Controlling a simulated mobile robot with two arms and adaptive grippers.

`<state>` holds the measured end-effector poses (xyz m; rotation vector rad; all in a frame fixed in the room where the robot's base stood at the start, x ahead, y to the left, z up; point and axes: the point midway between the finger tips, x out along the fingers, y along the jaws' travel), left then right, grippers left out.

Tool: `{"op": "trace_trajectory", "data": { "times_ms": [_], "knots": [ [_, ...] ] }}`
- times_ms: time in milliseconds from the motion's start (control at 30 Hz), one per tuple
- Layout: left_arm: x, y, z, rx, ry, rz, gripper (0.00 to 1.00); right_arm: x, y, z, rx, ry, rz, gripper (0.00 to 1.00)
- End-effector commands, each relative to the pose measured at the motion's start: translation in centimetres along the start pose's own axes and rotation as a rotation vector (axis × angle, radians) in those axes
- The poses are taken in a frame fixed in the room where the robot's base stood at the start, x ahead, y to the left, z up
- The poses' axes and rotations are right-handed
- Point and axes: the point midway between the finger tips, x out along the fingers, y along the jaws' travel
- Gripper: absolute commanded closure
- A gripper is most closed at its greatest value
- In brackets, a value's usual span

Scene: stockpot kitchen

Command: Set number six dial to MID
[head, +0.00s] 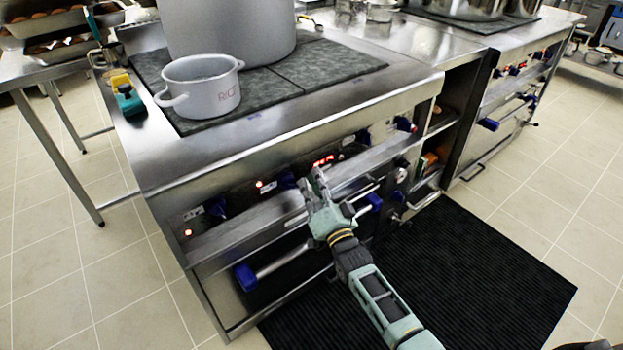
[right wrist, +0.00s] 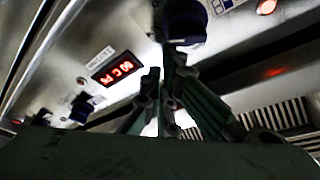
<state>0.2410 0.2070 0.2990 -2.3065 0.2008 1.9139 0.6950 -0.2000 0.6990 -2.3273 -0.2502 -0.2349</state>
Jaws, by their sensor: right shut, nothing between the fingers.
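A row of dark blue dials runs along the stove's front panel in the head view, among them one at the left (head: 215,208) and one nearer my gripper (head: 287,180). Number six cannot be picked out, as the labels are too small. My right gripper (head: 317,183) is shut and empty in front of the panel, close to the red display (head: 322,162). In the right wrist view, a dark dial (right wrist: 185,22) is just beyond the fingertips (right wrist: 160,78); I cannot tell whether they touch. The red display (right wrist: 115,68) and a smaller dial (right wrist: 82,105) are to the left.
A steel rail (head: 245,232) runs below the dials, with a blue-ended oven handle (head: 245,277) under it. A grey pot (head: 204,88) and a large stockpot (head: 230,30) stand on the stove top. A black mat (head: 480,270) covers open floor at right.

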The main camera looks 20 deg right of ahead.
Motion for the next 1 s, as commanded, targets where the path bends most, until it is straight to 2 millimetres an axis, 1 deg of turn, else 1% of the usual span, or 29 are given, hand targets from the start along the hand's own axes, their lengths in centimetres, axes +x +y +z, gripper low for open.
{"op": "trace_trajectory", "data": {
  "times_ms": [200, 300, 533, 1000],
  "knots": [
    [1.3, 0.1, 1.9, 0.003, -0.013, 0.002, 1.00, -0.2, 0.6, 0.6, 0.171, -0.004, 0.062, 1.00],
    [1.8, 0.2, 2.5, 0.004, -0.016, 0.002, 1.00, -0.3, 0.9, 0.8, 0.251, -0.004, 0.090, 1.00],
    [2.1, 0.2, 3.0, 0.005, -0.018, 0.002, 1.00, -0.5, 1.4, 1.4, 0.400, -0.004, 0.141, 1.00],
    [2.0, 0.2, 2.8, 0.005, -0.017, 0.002, 1.00, -0.6, 1.7, 1.8, 0.396, -0.003, 0.140, 1.00]
  ]
}}
